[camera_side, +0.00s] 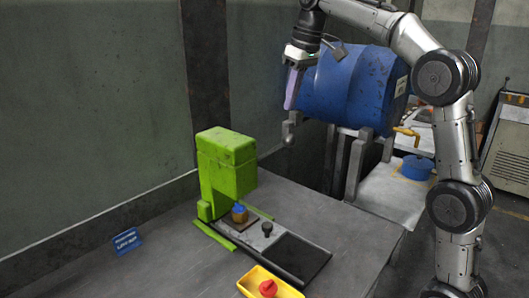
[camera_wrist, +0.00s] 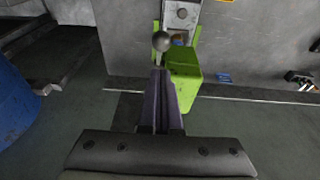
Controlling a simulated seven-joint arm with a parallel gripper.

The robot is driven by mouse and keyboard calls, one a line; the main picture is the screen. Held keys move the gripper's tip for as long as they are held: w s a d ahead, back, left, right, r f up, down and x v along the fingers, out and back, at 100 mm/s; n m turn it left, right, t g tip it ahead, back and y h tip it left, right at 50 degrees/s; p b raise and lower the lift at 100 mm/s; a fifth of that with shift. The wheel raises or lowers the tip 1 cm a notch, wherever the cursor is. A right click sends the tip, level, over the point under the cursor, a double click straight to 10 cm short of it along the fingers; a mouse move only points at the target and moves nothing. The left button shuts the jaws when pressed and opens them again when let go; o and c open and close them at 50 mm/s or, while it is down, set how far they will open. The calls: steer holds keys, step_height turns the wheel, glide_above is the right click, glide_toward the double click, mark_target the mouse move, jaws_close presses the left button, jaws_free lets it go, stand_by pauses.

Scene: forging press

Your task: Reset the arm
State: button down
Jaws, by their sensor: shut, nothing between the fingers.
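My gripper (camera_side: 291,88) hangs in the air, fingers pointing down, above and to the right of the green press (camera_side: 228,165) in the side view. Its purple fingers are closed together with nothing between them. They also show in the wrist view (camera_wrist: 162,78), where they overlap the green press (camera_wrist: 184,75) in the picture. The press stands on the grey table with a blue and brown piece (camera_side: 239,213) under its head. A dark-knobbed handle (camera_side: 267,229) stands on the metal slide in front of it.
A yellow tray (camera_side: 254,279) with a red knob-like part (camera_side: 268,288) lies at the table's front. A blue label (camera_side: 127,242) lies at left. A large blue barrel (camera_side: 345,90) is behind my gripper.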

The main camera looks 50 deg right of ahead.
steer(key=shift+s+a+r, duration=0.1)
steer(key=shift+a+r, duration=0.15)
steer(key=s+a+n+t, duration=0.1)
steer(key=s+a, duration=0.3)
steer(key=s, duration=0.4)
steer(key=s+a+t, duration=0.1)
steer(key=s+a, duration=0.2)
steer(key=s, duration=0.4)
steer(key=s+a+f, duration=0.1)
steer(key=s+f, duration=0.4)
steer(key=f, duration=0.4)
steer(key=s+a+f+m, duration=0.1)
steer(key=s+f, duration=0.5)
steer(key=f, duration=0.3)
steer(key=shift+s+f+t, duration=0.15)
steer(key=shift+s+t, duration=0.05)
steer(key=shift+t, duration=0.2)
steer(key=c, duration=1.6)
jaws_free()
